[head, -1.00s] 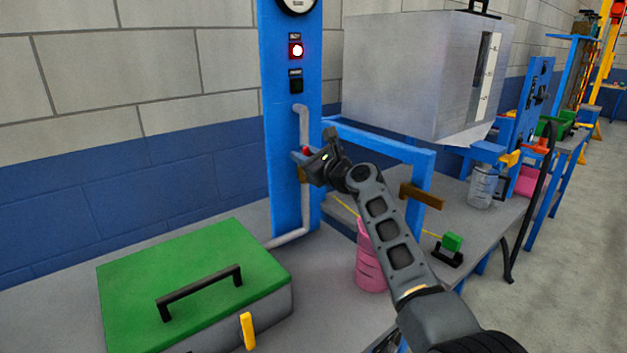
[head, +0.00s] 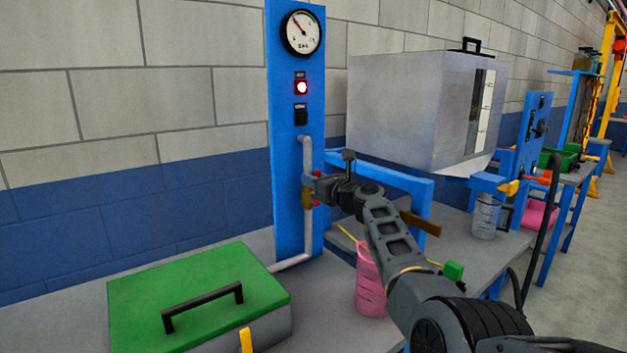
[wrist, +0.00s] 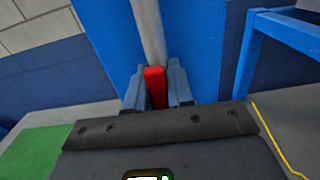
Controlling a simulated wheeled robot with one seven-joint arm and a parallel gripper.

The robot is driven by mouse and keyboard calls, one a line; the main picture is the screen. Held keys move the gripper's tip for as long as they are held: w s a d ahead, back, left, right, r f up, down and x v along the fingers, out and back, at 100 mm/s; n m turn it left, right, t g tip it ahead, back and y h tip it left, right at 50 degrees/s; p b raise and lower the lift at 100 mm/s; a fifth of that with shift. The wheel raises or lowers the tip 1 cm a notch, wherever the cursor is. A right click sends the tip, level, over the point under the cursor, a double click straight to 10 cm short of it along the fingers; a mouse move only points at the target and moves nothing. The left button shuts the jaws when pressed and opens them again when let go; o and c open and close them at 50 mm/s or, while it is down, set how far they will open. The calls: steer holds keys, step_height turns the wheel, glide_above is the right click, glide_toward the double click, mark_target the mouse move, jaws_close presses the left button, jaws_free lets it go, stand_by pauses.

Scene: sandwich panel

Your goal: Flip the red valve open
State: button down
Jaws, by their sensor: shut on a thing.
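The red valve handle (wrist: 155,87) stands between my two finger pads in the wrist view, in line with the pale pipe behind it. My gripper (wrist: 157,84) is shut on it, a grey-blue finger on each side. In the head view my gripper (head: 313,187) reaches the pipe from the right and hides most of the handle. Small red parts show above and below the fingers. A brass valve body (head: 306,196) sits on the pipe just left of the fingertips. How far the handle is turned cannot be told.
The pipe (head: 307,155) runs down a blue panel (head: 283,130) with a gauge (head: 302,33) and a lit red lamp (head: 302,87). A green-lidded box (head: 190,285) stands at lower left. A pink cup (head: 369,285) stands below my arm, and a blue frame (head: 395,178) lies right.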

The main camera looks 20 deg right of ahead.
steer(key=shift+f, duration=0.15)
steer(key=c, duration=1.1)
jaws_free()
steer(key=p+v, duration=0.2)
steer(key=v, duration=0.5)
steer(key=shift+s+d, duration=0.1)
steer(key=shift+s, duration=0.25)
